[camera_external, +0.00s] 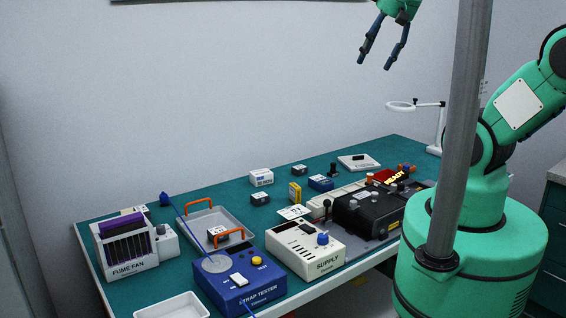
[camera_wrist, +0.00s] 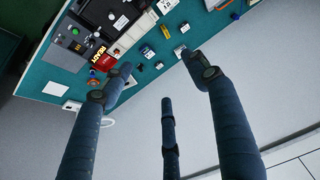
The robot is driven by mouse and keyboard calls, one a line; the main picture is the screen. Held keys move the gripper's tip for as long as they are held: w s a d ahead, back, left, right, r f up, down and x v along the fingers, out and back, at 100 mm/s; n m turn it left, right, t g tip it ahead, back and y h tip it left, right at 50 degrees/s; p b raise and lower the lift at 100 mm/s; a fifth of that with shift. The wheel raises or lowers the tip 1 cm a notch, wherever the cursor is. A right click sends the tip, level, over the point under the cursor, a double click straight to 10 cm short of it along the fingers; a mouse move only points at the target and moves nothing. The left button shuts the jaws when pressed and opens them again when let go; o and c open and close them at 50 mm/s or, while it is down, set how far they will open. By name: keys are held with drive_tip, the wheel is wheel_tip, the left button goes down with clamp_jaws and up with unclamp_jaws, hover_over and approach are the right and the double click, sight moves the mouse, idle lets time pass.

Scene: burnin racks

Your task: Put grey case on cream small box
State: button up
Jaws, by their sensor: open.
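My gripper (camera_external: 374,65) is open and empty, high above the back of the table. Its spread dark fingers also show in the wrist view (camera_wrist: 157,76). A small cream box (camera_external: 261,177) sits at the back of the green table; a pale box, probably the same one, shows in the wrist view (camera_wrist: 180,50). Two small dark grey cases stand near it: one in front (camera_external: 260,199) and one to its right (camera_external: 299,170). A third dark piece (camera_external: 217,234) lies in the orange-handled tray. I cannot tell which is the grey case meant.
A blue box (camera_external: 320,183) and a yellow box (camera_external: 295,193) stand mid-table. The strap tester (camera_external: 238,284), supply unit (camera_external: 304,247), fume fan (camera_external: 126,247) and black device (camera_external: 368,216) crowd the front and left. A ring lamp (camera_external: 401,106) stands at the far right.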

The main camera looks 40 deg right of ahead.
drive_tip(key=shift+s+d+f+m, duration=0.2)
drive_tip(key=shift+s+f, duration=0.15)
drive_tip(key=shift+s, duration=0.25)
drive_tip(key=shift+s+d+f+m, duration=0.15)
drive_tip(key=shift+s+f, duration=0.2)
drive_tip(key=shift+s, duration=0.2)
wheel_tip(320, 180, down, 11)
drive_tip(key=b, duration=1.1)
idle(0.3)
drive_tip(key=shift+o, duration=0.8)
drive_tip(key=shift+w+r, duration=0.1)
